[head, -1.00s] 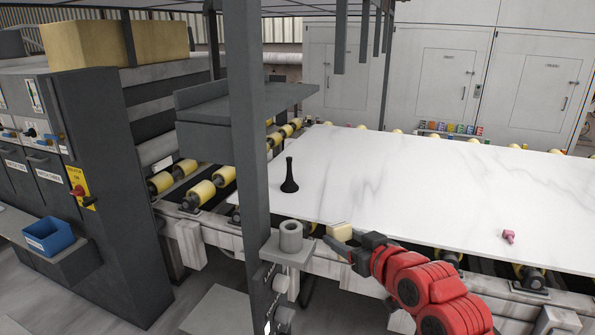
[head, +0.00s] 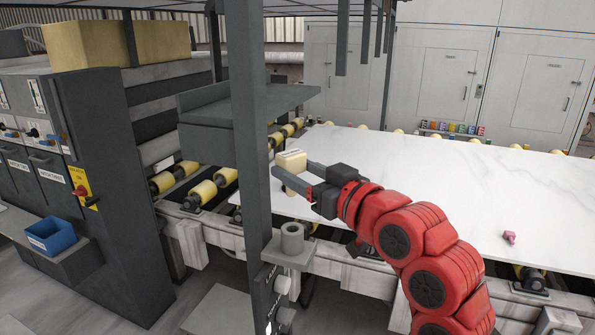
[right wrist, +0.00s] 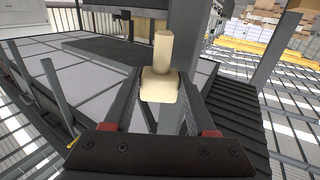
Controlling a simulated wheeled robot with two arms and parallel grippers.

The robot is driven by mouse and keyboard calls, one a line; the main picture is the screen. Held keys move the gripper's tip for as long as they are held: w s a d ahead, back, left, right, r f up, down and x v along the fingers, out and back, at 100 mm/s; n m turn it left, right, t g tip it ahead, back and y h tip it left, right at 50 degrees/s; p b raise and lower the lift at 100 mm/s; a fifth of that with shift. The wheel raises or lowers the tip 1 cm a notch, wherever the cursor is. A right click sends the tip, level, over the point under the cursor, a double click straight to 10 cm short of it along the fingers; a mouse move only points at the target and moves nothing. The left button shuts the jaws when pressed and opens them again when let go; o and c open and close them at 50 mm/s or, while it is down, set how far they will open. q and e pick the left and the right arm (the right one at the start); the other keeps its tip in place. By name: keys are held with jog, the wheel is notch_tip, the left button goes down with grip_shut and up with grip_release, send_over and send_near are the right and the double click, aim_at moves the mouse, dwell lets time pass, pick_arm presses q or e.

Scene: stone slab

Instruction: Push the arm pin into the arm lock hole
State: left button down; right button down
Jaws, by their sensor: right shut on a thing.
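My right gripper (head: 291,172) is shut on a cream block-like piece (head: 291,158), which I take to be the arm pin, and holds it up in front of the slab's left end. In the right wrist view the piece shows as a cream block (right wrist: 160,88) between the fingers, with a round cream peg standing out from its far end. A grey hollow cylinder (head: 292,238), perhaps the arm lock hole, stands on a small bracket on the dark post, below the held piece and apart from it. My left gripper is not in view.
The dark upright post (head: 253,150) and its grey shelf (head: 245,105) stand close left of the held piece. A white marble slab (head: 440,180) lies on rollers, with a small pink object (head: 509,237) on it. A blue bin (head: 50,235) is at the left.

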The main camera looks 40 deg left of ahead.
jog(key=shift+d+f+b, duration=0.1)
jog(key=shift+f+b, duration=0.05)
jog(key=shift+b, duration=0.35)
jog(key=b, duration=0.4)
send_over(298, 232)
jog(key=shift+f, duration=2.85)
jog(key=shift+b, duration=0.45)
jog(key=shift+b, duration=0.4)
jog(key=shift+b, duration=0.4)
jog(key=shift+f+b, duration=2.1)
jog(key=shift+f, duration=0.7)
